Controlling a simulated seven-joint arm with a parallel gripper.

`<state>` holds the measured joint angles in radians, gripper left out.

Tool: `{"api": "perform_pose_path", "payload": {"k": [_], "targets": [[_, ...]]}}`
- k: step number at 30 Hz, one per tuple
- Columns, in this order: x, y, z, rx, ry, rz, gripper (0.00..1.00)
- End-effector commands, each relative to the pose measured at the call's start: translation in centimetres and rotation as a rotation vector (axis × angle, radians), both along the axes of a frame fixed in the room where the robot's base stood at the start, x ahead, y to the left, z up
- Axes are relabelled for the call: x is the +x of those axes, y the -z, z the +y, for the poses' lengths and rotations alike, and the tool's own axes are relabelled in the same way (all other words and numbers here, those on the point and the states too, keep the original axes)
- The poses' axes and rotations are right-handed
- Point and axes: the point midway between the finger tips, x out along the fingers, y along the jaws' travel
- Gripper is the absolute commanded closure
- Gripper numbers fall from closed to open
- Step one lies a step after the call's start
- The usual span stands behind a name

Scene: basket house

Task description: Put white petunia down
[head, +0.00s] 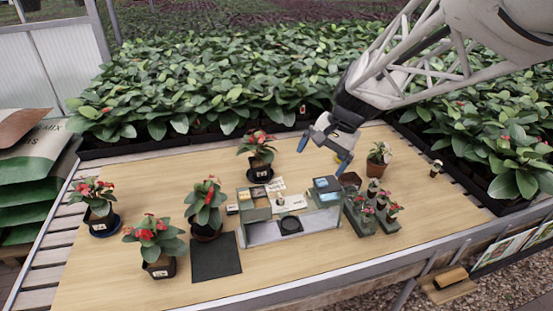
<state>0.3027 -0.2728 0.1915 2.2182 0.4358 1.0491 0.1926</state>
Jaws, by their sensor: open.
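A plant with a white flower in a terracotta pot (375,168) stands upright on the wooden table (320,265) at the back right. It looks like the white petunia. No held plant shows between the fingers.
A grey station (270,234) with boxes sits mid-table. Small potted seedlings in a green tray (360,221) stand at its right. Several red-flowered pots, one in front (158,266), fill the left, beside a dark mat (215,258). Dense plants line the back. The front right table is clear.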

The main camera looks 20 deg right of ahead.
Motion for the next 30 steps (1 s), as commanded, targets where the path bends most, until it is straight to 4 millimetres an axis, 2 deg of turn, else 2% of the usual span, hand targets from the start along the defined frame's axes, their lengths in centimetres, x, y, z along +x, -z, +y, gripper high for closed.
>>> {"api": "perform_pose_path", "payload": {"k": [1,6,18,24,30], "targets": [[-1.2,-0.3,1.0,-0.027,-0.041,-0.014,0.00],[-5.1,-1.0,3.4,-0.123,-0.173,-0.057,0.00],[-13.9,-1.3,6.9,-0.344,-0.476,-0.168,0.00],[-17.1,-1.0,7.6,-0.429,-0.592,-0.213,0.00],[-18.4,-0.8,7.8,-0.468,-0.644,-0.235,0.00]]}}
